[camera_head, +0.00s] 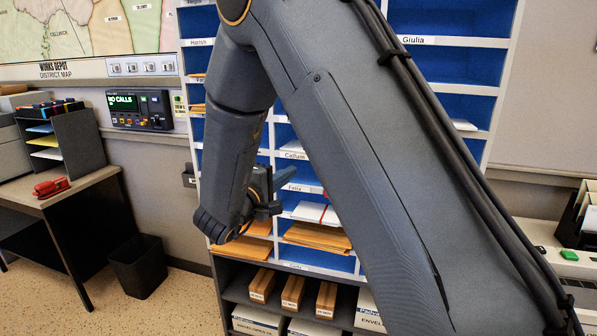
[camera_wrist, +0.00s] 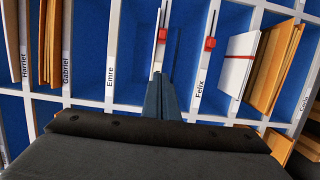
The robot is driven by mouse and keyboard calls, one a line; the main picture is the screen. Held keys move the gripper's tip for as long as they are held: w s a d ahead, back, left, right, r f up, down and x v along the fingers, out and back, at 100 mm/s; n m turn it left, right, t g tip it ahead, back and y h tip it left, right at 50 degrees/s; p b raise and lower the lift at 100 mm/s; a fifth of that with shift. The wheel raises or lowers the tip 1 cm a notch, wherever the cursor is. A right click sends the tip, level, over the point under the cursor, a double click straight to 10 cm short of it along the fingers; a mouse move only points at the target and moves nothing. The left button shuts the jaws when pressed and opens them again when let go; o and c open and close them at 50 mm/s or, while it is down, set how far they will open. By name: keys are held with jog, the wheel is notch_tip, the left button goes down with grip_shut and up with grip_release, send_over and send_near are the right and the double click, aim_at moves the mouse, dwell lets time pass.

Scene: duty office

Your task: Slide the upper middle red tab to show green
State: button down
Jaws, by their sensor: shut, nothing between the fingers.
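In the wrist view, two red tabs sit on white shelf edges of the pigeonhole rack. One red tab (camera_wrist: 162,35) is just beyond my fingertips, and another red tab (camera_wrist: 210,43) is to its right, past the Felix label. No green shows on either edge. My gripper (camera_wrist: 159,77) is shut and empty, its blue-grey fingers pointing at the edge with the left tab. A small gap appears between the tips and that tab; whether they touch the edge is unclear. In the head view my gripper (camera_head: 287,177) is at the rack's front, partly hidden by my arm.
The pigeonhole rack (camera_head: 452,42) has blue-backed slots, some with brown envelopes (camera_head: 318,236). A white package with a red band (camera_wrist: 238,58) lies near the right tab. Boxes stand on the lower shelf. A desk with a red phone (camera_head: 51,187) and a bin (camera_head: 138,266) stand left.

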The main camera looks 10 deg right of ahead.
jog(key=w+d+p, duration=0.2)
jog(key=w+d, duration=0.2)
jog(key=d, duration=0.5)
jog(key=shift+d+p, duration=0.25)
jog(key=shift+p, duration=0.15)
